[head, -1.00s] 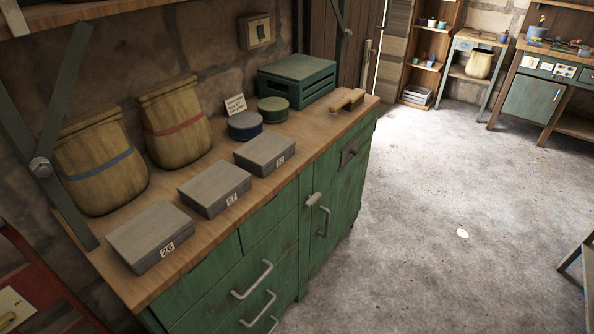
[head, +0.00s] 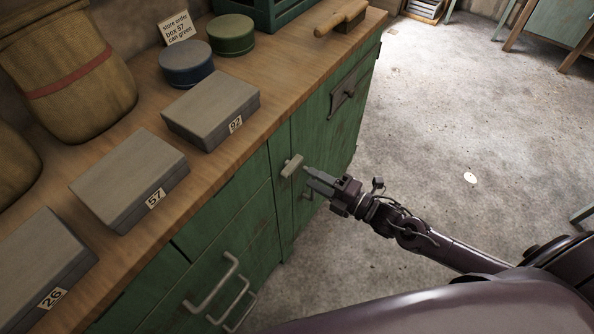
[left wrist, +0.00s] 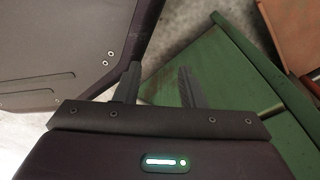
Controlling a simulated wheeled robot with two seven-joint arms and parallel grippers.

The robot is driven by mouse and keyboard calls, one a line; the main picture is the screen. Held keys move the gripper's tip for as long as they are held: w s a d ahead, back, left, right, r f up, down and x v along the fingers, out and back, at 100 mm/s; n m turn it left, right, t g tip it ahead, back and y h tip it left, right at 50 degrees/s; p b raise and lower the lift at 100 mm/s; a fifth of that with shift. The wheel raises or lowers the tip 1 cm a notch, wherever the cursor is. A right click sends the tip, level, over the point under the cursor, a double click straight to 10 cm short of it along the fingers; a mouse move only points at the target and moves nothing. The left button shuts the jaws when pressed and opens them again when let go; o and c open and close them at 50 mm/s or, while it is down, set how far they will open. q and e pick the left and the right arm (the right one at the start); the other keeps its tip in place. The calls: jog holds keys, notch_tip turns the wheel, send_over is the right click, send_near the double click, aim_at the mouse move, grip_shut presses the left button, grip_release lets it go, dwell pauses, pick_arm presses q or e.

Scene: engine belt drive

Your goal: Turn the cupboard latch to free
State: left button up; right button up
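The cupboard latch (head: 292,165) is a small pale grey turning piece near the upper edge of the green cupboard door (head: 336,128), at the side toward the drawers. It lies slightly tilted, close to level in the head view. My right gripper (head: 311,176) comes in from the right with its fingertips just beside the latch, pointing at it. I cannot tell whether they touch it or how far apart the fingers are. The gripper partly hides the door handle (head: 308,194). My left gripper (left wrist: 157,84) shows in the left wrist view, fingers apart and empty, near a green surface.
Drawer handles (head: 213,285) stick out below.

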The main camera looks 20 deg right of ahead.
aim_at(295, 168)
jog(key=x, duration=0.6)
jog(key=shift+w, duration=0.2)
jog(key=shift+c, duration=0.3)
grip_shut()
